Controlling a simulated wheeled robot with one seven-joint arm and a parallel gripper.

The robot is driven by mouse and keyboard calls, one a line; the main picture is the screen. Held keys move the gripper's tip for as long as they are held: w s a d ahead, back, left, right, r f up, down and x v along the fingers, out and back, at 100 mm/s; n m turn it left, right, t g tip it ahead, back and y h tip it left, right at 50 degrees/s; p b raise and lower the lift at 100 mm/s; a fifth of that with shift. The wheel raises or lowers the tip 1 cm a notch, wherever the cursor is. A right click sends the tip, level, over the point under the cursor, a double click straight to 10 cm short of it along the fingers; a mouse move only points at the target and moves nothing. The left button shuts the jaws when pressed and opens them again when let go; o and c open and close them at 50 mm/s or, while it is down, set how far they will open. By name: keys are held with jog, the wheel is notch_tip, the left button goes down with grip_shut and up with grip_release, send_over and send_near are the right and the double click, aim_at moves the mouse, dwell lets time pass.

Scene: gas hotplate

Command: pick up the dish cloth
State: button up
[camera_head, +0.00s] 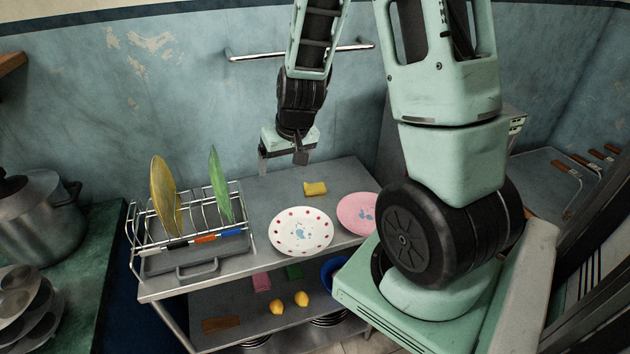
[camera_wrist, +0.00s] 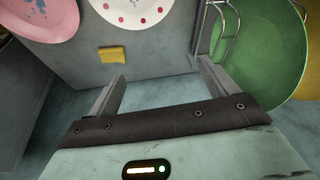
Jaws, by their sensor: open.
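A small yellow item (camera_head: 315,188), either a folded cloth or a sponge, lies on the grey top of the metal table (camera_head: 262,194), behind the plates. It also shows in the wrist view (camera_wrist: 112,54), ahead of my left fingertip and apart from it. A pink item (camera_head: 261,282) and a green item (camera_head: 294,271) lie on the lower shelf; I cannot tell whether either is a cloth. My gripper (camera_head: 282,157) is open and empty above the back of the table, up and left of the yellow item. It fills the bottom of the wrist view (camera_wrist: 160,75).
A wire dish rack (camera_head: 150,239) with a yellow plate (camera_head: 163,190) and a green plate (camera_head: 220,185) stands at left. A dotted white plate (camera_head: 301,231) and a pink plate (camera_head: 357,213) lie in front. A wall rail (camera_head: 255,55) is behind my arm.

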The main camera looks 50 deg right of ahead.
jog(key=s+d+f+m+h, duration=0.2)
jog(key=s+d+m, duration=0.1)
jog(key=d, duration=0.8)
jog(key=p, duration=0.2)
send_near(315, 186)
jog(key=shift+w+d+f, duration=0.2)
jog(key=shift+d+f, duration=0.15)
jog(key=shift+f, duration=0.2)
jog(key=shift+w+d+f, duration=0.15)
jog(key=shift+d+f, duration=0.25)
jog(key=shift+f, duration=0.15)
jog(key=shift+a+p+x, duration=0.15)
jog(key=shift+p+x, duration=0.4)
jog(key=shift+x, duration=1.1)
jog(key=shift+a+p+x, duration=0.2)
jog(key=shift+p+x, duration=0.3)
jog(key=shift+x, duration=1.15)
jog(key=shift+w, duration=0.1)
jog(key=c, duration=1.1)
